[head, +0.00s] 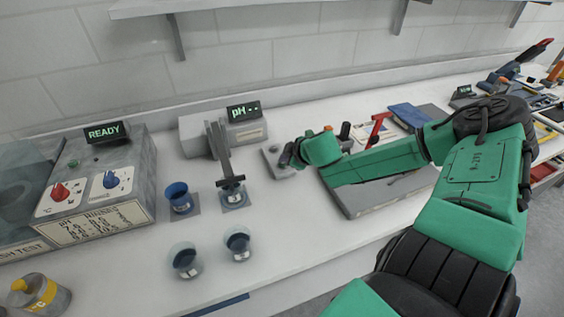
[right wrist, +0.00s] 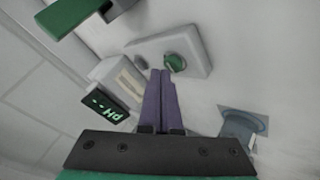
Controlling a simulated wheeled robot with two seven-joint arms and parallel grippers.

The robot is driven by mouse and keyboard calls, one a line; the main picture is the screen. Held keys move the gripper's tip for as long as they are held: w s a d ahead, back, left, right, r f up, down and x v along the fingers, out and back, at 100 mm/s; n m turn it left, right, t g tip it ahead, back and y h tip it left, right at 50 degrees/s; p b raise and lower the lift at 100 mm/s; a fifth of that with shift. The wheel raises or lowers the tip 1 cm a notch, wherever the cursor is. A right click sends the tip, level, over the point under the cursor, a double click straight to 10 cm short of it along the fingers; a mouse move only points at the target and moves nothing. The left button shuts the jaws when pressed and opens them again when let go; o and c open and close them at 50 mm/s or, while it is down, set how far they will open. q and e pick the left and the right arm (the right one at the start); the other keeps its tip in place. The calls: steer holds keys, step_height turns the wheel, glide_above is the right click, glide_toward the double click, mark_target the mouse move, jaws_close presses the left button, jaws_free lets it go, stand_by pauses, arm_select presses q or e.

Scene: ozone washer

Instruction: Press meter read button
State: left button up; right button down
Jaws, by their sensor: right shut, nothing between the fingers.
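The pH meter is a grey box (head: 200,137) against the wall with a dark display (head: 243,111) reading "pH --"; the display also shows in the right wrist view (right wrist: 104,106). A pale button box (head: 271,163) lies to the right of the meter. In the right wrist view a round green button (right wrist: 175,62) sits on this box (right wrist: 146,48). My right gripper (head: 287,158) is shut and empty. Its purple fingertips (right wrist: 161,73) appear just beside the green button; I cannot tell whether they touch it. My left gripper is not in view.
A probe stand (head: 222,160) rises over a small cup (head: 234,196) left of the gripper. A blue cup (head: 180,197) and two more cups (head: 184,259) stand nearby. A washer panel (head: 100,180) reads "READY". A grey board (head: 370,205) lies under my right arm.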

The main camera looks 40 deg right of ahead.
steer(key=shift+f+b, duration=0.45)
stand_by(0.6)
steer(key=shift+r+p, duration=0.85)
steer(key=shift+p, duration=0.1)
step_height(320, 180, up, 5)
steer(key=p, duration=0.5)
steer(key=shift+r, duration=0.15)
stand_by(0.5)
